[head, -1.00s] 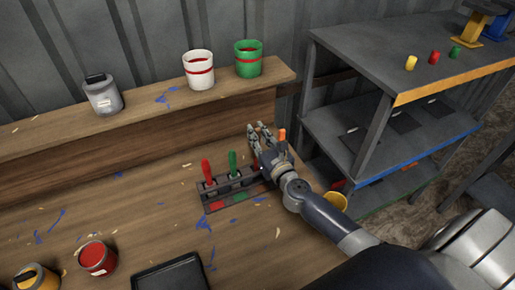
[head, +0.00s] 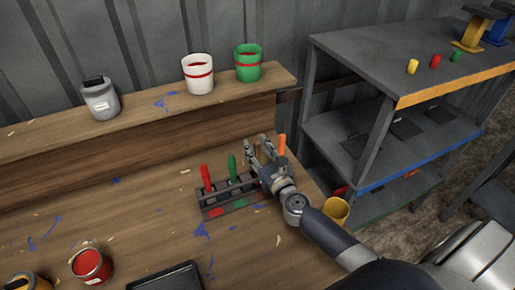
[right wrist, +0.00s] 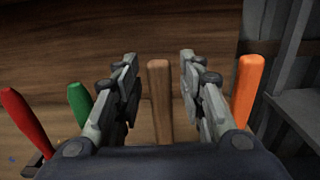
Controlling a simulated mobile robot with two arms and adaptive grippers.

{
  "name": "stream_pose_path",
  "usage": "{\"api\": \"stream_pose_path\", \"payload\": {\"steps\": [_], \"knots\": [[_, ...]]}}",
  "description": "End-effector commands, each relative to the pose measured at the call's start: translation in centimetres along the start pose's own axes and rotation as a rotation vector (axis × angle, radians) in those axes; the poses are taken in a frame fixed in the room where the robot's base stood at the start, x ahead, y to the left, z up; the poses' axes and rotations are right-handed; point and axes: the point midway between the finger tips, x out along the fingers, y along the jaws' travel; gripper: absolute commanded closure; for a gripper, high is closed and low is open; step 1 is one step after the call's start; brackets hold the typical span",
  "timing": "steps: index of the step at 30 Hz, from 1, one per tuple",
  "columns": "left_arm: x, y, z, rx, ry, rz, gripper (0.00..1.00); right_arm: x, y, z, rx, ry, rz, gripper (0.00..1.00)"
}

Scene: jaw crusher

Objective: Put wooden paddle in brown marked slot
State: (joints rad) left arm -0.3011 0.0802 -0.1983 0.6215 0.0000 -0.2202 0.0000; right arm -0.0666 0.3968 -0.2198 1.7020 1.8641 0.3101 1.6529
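The brown wooden paddle (right wrist: 160,105) stands upright between the two fingers of my right gripper (right wrist: 159,78) in the right wrist view. A gap shows on each side of it, so the gripper is open around it without gripping. In the head view my right gripper (head: 262,150) is at the right end of the dark slotted rack (head: 208,213). The rack has red and green marks on its front. The gripper hides the rack's right part, so I cannot see a brown mark or the paddle's lower end. My left gripper is not in view.
A red handle (head: 206,178) and a green handle (head: 232,167) stand in the rack left of the gripper. An orange handle (right wrist: 247,90) stands close on its right. A yellow container (head: 336,211) is beside the table edge. The table left of the rack is mostly clear.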

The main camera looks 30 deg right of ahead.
Motion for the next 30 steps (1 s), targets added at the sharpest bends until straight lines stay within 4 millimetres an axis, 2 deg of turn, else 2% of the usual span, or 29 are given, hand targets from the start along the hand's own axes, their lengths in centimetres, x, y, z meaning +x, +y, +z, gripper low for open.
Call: {"api": "stream_pose_path", "payload": {"steps": [5,7,21,25,30], "knots": [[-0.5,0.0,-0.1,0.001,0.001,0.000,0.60,0.0,0.0,0.6,-0.001,-0.001,0.000,0.63],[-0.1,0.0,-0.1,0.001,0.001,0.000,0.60,-0.8,0.0,0.2,0.001,0.001,0.001,0.63],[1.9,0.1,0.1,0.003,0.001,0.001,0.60,-9.5,0.0,0.0,0.000,0.002,0.000,0.63],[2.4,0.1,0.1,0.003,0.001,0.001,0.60,-11.0,0.0,0.1,0.000,0.001,0.000,0.63],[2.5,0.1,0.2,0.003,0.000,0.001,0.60,-11.9,0.0,0.2,0.000,0.000,0.000,0.63]]}}
